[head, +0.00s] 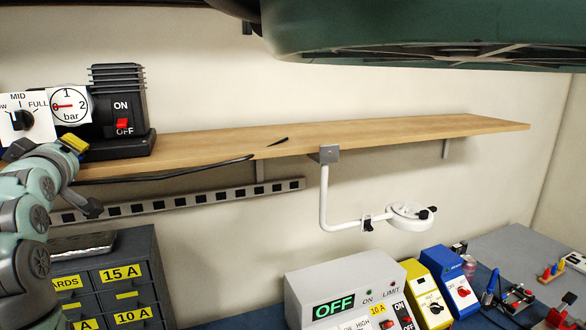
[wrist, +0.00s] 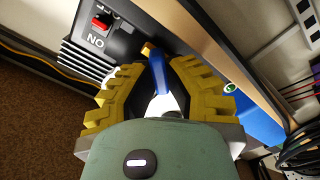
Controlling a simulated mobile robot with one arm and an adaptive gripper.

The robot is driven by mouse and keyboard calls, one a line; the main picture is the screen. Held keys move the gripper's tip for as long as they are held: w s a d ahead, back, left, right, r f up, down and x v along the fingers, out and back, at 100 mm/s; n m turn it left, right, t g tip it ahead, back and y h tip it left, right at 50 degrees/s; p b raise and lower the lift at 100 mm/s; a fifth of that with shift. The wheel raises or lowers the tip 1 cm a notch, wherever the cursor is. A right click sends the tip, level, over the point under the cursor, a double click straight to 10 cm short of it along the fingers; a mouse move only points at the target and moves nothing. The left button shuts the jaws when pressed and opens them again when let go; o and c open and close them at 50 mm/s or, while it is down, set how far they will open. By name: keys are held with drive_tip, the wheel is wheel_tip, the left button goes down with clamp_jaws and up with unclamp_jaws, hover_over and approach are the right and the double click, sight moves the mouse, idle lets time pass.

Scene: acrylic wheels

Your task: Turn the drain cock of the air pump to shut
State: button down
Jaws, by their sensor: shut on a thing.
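The air pump (head: 120,85) stands at the left of the wooden shelf, a dark ribbed unit with a red ON/OFF switch (head: 122,124). Its body and switch also show, turned over, at the upper left of the wrist view (wrist: 115,45). My gripper (head: 74,146) is at the shelf's front edge, just left of and in front of the pump base. In the wrist view my gripper (wrist: 157,72) has its yellow ridged fingers on both sides of a blue lever, the drain cock (wrist: 158,74), and is shut on it. The cock is hidden in the head view.
A pressure gauge (head: 68,105) and a white panel with a black knob (head: 22,118) stand left of the pump. A black cable (head: 170,173) hangs along the shelf edge. Grey drawers (head: 125,285) stand below. The shelf (head: 400,130) is mostly bare to the right.

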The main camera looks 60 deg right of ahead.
drive_tip(key=shift+w+a+f+m+b, duration=0.15)
drive_tip(key=shift+m+b, duration=0.95)
drive_tip(key=shift+b, duration=0.55)
drive_tip(key=shift+d+f+m+b, duration=0.1)
drive_tip(key=shift+f+m+b, duration=0.05)
drive_tip(key=shift+m+b, duration=1.2)
drive_tip(key=shift+r+b, duration=0.1)
drive_tip(key=shift+b, duration=0.35)
drive_tip(key=shift+m+b, duration=0.55)
drive_tip(key=shift+b, duration=0.4)
drive_tip(key=shift+m+b, duration=1.5)
drive_tip(key=shift+m, duration=0.1)
drive_tip(key=c, duration=0.9)
unclamp_jaws()
drive_tip(key=shift+r, duration=0.15)
drive_tip(key=shift+o, duration=0.2)
drive_tip(key=shift+s, duration=0.2)
drive_tip(key=b+v, duration=0.2)
drive_tip(key=v, duration=0.4)
drive_tip(key=shift+s+a, duration=0.3)
